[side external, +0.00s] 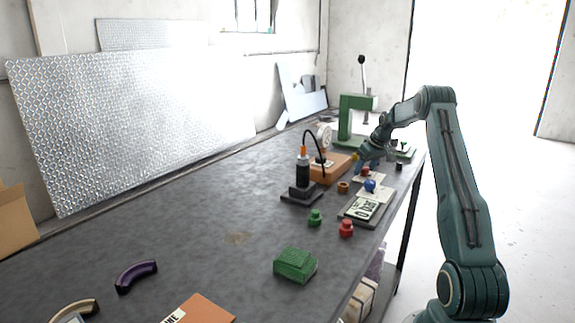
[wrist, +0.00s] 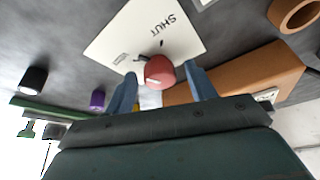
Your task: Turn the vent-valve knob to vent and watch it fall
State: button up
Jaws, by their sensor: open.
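In the wrist view the red vent-valve knob (wrist: 160,72) stands in front of a white card (wrist: 120,42) lettered "SHUT"; smaller lettering there is partly hidden. The two blue fingers of my gripper (wrist: 161,76) are apart, one on each side of the knob, with visible gaps. In the side view my gripper (side external: 364,162) is low over the far right of the bench, by the orange block (side external: 329,172). A small red knob (side external: 367,171) shows just below it. A black cylinder with an orange top (side external: 303,172) stands on a dark base nearby, joined by a black hose.
A round gauge (side external: 324,136) stands by the orange block. A green press (side external: 349,122) is behind. A blue knob (side external: 370,185), a lettered plate (side external: 351,217), green (side external: 315,217) and red (side external: 346,228) pieces and a green block (side external: 295,264) are nearer.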

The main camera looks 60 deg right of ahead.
jog(key=m+g+h, duration=0.1)
jog(key=m, duration=0.2)
jog(key=m+h, duration=0.1)
jog(key=m, duration=0.3)
jog(key=shift+w+a+g, duration=0.15)
jog(key=shift+w+g, duration=0.05)
jog(key=shift+g, duration=0.2)
jog(key=m+g, duration=0.1)
jog(key=m, duration=0.1)
jog(key=m+g, duration=0.1)
jog(key=m, duration=0.2)
jog(key=shift+w+m+h, duration=0.15)
jog(key=shift+m+h, duration=0.15)
jog(key=shift+h, duration=0.1)
jog(key=shift+a+r+m, duration=0.1)
jog(key=shift+r+m, duration=0.2)
jog(key=shift+r, duration=0.05)
jog(key=v, duration=1.3)
jog(key=w+a+r+n+t, duration=0.1)
jog(key=a+r+n, duration=0.2)
jog(key=a, duration=0.6)
jog(key=a+r+n+t, duration=0.1)
jog(key=a+r, duration=0.3)
jog(key=a, duration=0.5)
jog(key=shift+w+a+r+n, duration=0.25)
jog(key=shift+w+r+n, duration=0.15)
jog(key=shift+n, duration=0.5)
jog(key=shift+a, duration=0.1)
